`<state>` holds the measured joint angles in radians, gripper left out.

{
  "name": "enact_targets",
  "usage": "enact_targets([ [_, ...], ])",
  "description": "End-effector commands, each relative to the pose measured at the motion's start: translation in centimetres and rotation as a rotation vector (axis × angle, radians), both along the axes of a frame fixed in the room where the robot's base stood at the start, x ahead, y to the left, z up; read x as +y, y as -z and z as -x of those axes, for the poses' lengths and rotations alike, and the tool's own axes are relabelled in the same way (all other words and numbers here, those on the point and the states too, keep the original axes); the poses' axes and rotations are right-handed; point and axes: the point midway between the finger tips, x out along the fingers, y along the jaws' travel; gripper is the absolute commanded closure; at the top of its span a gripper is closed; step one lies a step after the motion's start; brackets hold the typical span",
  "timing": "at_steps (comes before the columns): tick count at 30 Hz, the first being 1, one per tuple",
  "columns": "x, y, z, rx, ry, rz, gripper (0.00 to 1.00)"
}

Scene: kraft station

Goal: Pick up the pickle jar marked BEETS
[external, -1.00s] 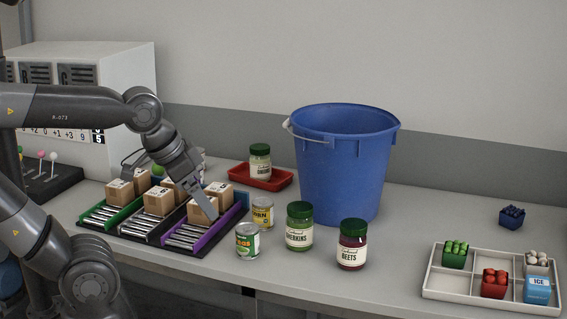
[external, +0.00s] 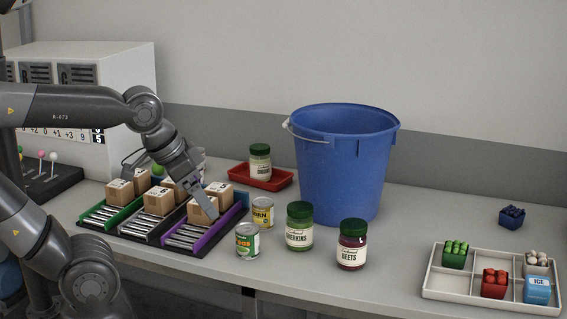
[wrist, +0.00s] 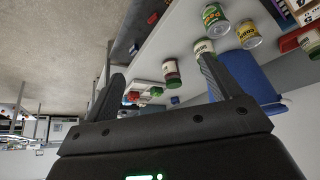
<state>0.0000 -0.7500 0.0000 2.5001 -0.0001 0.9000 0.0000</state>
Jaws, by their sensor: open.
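The BEETS jar (external: 352,246) has dark red contents, a cream label and a green lid. It stands upright at the counter's front, right of the GHERKINS jar (external: 299,228). In the wrist view the BEETS jar (wrist: 172,74) lies between the fingers' directions, some way off. My gripper (external: 209,214) is over the purple roller lane, left of both jars and well apart from the BEETS jar. In the wrist view my gripper (wrist: 160,80) has its two fingers spread, with nothing held between them.
Two cans, one marked CORN (external: 262,213) and a green-labelled can (external: 248,241), stand between my gripper and the jars. A blue bucket (external: 345,165) stands behind. A red tray (external: 272,181) holds another jar. A white divided tray (external: 436,292) is at right. Cartons (external: 160,201) sit on the roller lanes.

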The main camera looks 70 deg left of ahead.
Motion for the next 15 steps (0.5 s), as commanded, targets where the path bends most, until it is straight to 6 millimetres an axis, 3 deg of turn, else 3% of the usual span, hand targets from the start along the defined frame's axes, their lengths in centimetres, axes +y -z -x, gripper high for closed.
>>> enact_targets([
  [11, 0.0, 0.0, -0.1, 0.0, 0.0, 0.0, 0.14],
  [15, 0.0, -0.4, -1.3, 0.011, -0.002, 0.0, 0.14],
])
